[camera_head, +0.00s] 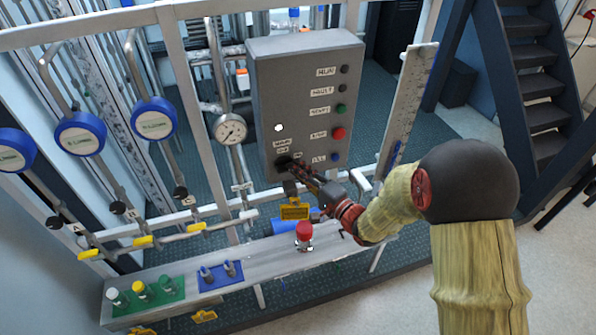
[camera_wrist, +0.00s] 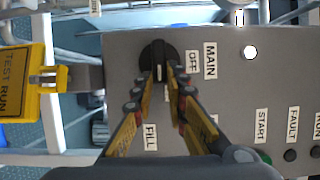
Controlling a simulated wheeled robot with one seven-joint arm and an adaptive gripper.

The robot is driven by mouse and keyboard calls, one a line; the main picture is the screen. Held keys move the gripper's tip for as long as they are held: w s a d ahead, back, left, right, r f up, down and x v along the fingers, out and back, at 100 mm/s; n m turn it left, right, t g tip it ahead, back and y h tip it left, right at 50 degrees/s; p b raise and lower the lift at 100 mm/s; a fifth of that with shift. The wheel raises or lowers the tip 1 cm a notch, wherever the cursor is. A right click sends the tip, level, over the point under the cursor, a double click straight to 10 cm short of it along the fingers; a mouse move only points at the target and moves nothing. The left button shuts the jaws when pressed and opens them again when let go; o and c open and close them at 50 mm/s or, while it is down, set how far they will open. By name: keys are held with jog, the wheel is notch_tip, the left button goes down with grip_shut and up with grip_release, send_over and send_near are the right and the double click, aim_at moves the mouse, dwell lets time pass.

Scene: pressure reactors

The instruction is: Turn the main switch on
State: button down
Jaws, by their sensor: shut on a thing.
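The main switch (camera_wrist: 158,62) is a black rotary knob on the grey control box (camera_head: 300,80), beside the labels MAIN and OFF in the wrist view. Its light pointer mark faces toward my gripper (camera_wrist: 168,88). My gripper's two fingers are close around the knob's ridge and shut on it. In the head view my gripper (camera_head: 292,170) reaches the lower left of the box front and mostly hides the switch. The exact angle of the knob is hard to read behind the fingertips.
A white lamp (camera_wrist: 249,52) sits near the MAIN label. The box carries a green button (camera_head: 341,108), a red button (camera_head: 338,133) and a blue one (camera_head: 335,157). A yellow TEST RUN tag (camera_wrist: 18,97) hangs beside the box. A red-capped item (camera_head: 304,231) stands on the bench below.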

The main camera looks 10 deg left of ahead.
jog(key=shift+f, duration=0.1)
jog(key=c, duration=1.8)
grip_release()
jog(key=shift+o, duration=0.2)
jog(key=shift+d, duration=0.1)
jog(key=v, duration=1.1)
jog(key=shift+s+d, duration=0.25)
jog(key=shift+d, duration=0.05)
